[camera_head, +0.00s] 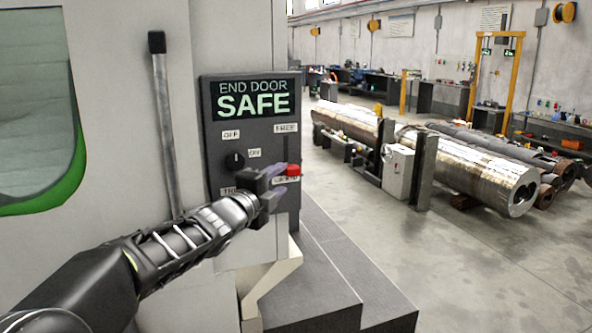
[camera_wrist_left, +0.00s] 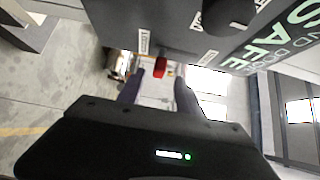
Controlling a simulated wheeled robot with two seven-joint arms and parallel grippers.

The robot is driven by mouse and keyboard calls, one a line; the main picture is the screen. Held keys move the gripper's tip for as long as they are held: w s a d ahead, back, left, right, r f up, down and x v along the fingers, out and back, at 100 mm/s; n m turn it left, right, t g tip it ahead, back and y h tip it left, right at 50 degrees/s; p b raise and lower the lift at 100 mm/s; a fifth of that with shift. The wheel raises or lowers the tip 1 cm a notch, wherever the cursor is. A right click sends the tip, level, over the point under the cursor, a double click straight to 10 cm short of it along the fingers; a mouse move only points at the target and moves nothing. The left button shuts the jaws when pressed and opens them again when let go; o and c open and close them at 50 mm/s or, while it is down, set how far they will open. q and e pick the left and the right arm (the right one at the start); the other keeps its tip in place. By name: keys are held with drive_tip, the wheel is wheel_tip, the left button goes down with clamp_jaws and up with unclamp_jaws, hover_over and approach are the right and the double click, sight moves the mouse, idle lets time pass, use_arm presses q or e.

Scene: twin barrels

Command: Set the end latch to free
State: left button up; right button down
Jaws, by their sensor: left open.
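The end latch (camera_head: 293,169) shows a red end at the right edge of a dark control panel (camera_head: 252,103). It sits low, just by a partly hidden lower label and well below the label FREE (camera_head: 286,127). My left gripper (camera_head: 273,181) is open in front of the panel's lower right, close to the latch. In the left wrist view the red latch end (camera_wrist_left: 160,68) appears between the open fingertips (camera_wrist_left: 157,80); I cannot tell whether they touch it. My right gripper is not in view.
A dark rotary knob (camera_head: 235,160) sits at the panel's left, among labels OFF and ON. The panel's display reads END DOOR SAFE. A grey handle bar (camera_head: 165,125) stands left of the panel. Dark steps (camera_head: 325,270) lie below; open floor (camera_head: 480,270) and metal barrels (camera_head: 475,170) lie right.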

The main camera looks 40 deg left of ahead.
sight(288, 173)
use_arm(q)
drive_tip(key=w, duration=0.2)
drive_tip(key=w+a+p, duration=0.1)
drive_tip(key=w, duration=0.4)
drive_tip(key=shift+w+a, duration=0.25)
drive_tip(key=shift+w, duration=0.05)
clamp_jaws()
idle(1.2)
